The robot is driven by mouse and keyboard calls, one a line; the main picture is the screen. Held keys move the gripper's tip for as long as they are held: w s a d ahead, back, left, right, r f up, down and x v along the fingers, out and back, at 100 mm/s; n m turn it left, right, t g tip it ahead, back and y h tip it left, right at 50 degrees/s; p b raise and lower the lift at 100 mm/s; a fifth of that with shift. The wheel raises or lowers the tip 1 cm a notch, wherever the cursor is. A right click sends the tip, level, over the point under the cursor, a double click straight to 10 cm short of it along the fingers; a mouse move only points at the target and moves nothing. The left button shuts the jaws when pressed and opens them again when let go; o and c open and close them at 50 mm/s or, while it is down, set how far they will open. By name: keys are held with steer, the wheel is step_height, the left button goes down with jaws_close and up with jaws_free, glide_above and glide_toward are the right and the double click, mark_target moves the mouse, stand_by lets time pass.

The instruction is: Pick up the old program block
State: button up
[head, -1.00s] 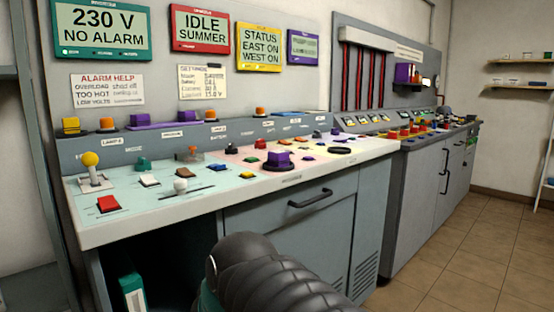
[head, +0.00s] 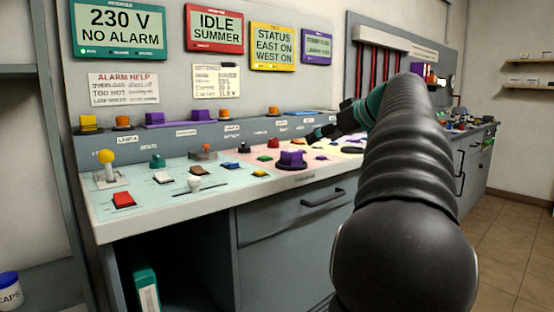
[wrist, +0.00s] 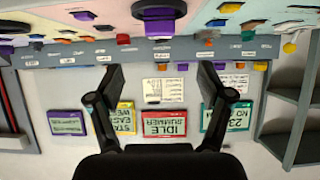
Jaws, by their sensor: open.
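A purple block (head: 291,157) sits on a dark round base on the sloped console top. No readable label marks it as the old program block. It also shows at the top of the upside-down wrist view (wrist: 160,27), on its dark round base (wrist: 159,8). My gripper (head: 314,134) is open above the back part of the console, close to the block and apart from it. In the wrist view the spread fingers (wrist: 162,75) have nothing between them. My arm hides the console's right part in the head view.
The console top (head: 150,214) carries a yellow-knobbed lever (head: 106,160), a red switch (head: 123,199) and several small knobs. Purple and orange pieces stand on the back ledge (head: 170,135). Display panels (head: 214,28) hang on the wall behind. Open floor (head: 505,240) lies at right.

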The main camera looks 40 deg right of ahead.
mark_target(297, 151)
steer(key=x, duration=1.3)
steer(key=shift+w+f+p, duration=0.15)
steer(key=shift+w+p, duration=0.05)
steer(key=shift+p, duration=0.2)
steer(key=c, duration=1.3)
